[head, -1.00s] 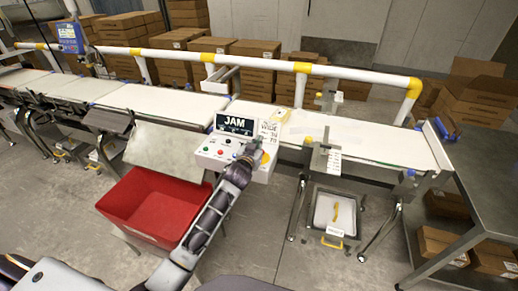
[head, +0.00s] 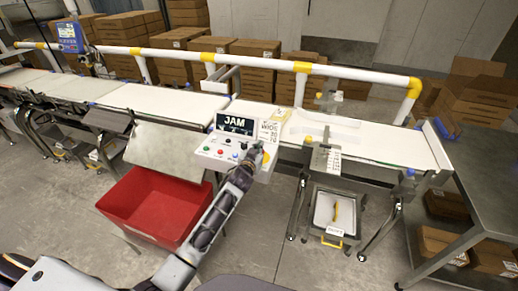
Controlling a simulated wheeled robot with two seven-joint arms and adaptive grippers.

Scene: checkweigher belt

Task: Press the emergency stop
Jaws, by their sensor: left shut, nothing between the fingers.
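The white control box (head: 208,158) stands at the belt's front edge, with a dark screen (head: 235,124) reading JAM. Its sloped face has a small red button (head: 220,152) and a small green button. A yellow part (head: 265,157) shows at the box's right end, beside my gripper. It may be the emergency stop's base; no red mushroom head is clearly visible, and my gripper may hide it. My left gripper (head: 253,152) is shut and empty, over the right part of the box. I cannot tell whether it touches anything. My right gripper is not in view.
A red bin (head: 150,212) stands left of my forearm, below the belt (head: 180,102). A white guard rail with yellow joints (head: 303,67) runs behind the belt. A steel table (head: 490,165) stands far right.

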